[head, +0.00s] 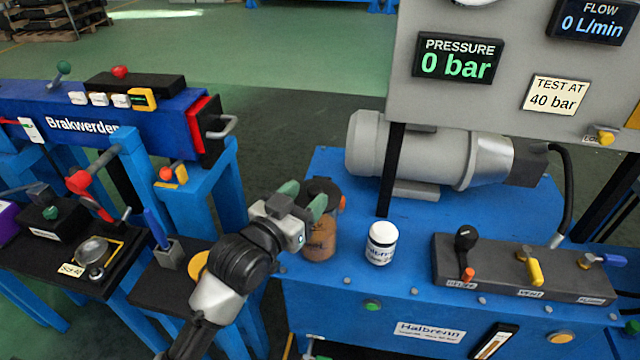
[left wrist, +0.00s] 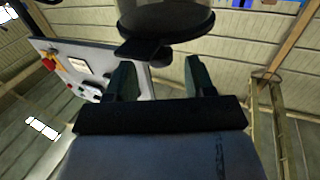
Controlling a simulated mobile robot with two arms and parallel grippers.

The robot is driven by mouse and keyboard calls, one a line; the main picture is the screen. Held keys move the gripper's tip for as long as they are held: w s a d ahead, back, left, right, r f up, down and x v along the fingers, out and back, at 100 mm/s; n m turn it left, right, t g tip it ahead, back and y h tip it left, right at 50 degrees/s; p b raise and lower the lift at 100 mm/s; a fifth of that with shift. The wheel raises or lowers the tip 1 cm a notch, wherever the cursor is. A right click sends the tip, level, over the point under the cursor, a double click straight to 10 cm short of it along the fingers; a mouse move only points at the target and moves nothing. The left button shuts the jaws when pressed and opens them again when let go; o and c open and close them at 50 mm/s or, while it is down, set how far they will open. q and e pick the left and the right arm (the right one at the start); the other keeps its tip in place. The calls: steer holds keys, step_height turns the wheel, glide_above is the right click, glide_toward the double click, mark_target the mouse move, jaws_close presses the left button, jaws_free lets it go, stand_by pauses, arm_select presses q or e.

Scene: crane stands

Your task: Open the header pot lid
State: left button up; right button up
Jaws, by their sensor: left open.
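The header pot (head: 320,245), a brownish translucent cylinder, stands at the left end of the blue bench. Its dark lid (head: 324,186) sits on top and looks closed, with an orange bit at its right side. My left gripper (head: 303,198) is open at the pot's near left side, its green fingertips close to the lid and partly covering the pot. In the left wrist view, a dark round part with a tab (left wrist: 165,22) lies just beyond the two open fingers (left wrist: 163,78). Whether they touch cannot be told. My right gripper is not in view.
A white bottle (head: 381,243) stands right of the pot. Behind are a grey motor (head: 430,155) and a gauge panel (head: 500,95) reading 0 bar. A lever block (head: 520,270) is at right. A blue stand (head: 60,105) is at left.

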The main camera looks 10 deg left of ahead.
mark_target(320, 183)
arm_select(q)
steer(key=x, duration=0.5)
steer(key=shift+w, duration=0.1)
jaws_close()
